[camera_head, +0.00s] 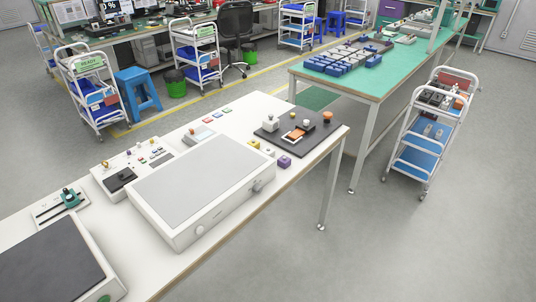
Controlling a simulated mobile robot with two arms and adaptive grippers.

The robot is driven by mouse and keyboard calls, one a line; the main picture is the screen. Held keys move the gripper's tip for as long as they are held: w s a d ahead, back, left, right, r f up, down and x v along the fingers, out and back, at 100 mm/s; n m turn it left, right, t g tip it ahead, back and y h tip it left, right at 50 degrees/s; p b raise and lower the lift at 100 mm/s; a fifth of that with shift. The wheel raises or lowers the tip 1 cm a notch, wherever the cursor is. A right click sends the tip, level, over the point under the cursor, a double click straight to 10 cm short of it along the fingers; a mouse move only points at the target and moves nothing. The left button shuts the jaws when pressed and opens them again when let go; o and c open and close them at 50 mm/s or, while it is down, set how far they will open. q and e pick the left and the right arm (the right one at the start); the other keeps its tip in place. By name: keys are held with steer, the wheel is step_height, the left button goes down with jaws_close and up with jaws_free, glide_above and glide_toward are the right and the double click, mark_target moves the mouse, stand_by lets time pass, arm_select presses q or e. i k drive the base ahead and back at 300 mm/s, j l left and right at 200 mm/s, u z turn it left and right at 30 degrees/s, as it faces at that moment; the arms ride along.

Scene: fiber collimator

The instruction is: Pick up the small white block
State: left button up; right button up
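A small white block (269,152) lies on the white table (310,165) near its front edge. It is in a short row between a small yellow block (254,143) and a purple block (284,161). The row is just in front of a dark plate (318,135). The plate bears an orange piece (297,134), a pale knobbed fixture (271,122) and an orange-topped post (327,117). The details of the small blocks are hard to make out at this size. Neither of my grippers is in view.
A large white instrument box (200,185) with a grey top stands left of the blocks. Behind it is a white control panel (130,170). Coloured tiles (210,120) lie at the back. A green-topped table (350,85) and a white cart (430,130) stand beyond.

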mark_target(269, 151)
steer(key=i+l+u, duration=0.15)
steer(key=l, duration=0.25)
steer(key=i+l+u, duration=0.15)
steer(key=i+l, duration=0.2)
steer(key=i+l+u, duration=0.15)
steer(key=l, duration=0.35)
steer(key=i, duration=0.1)
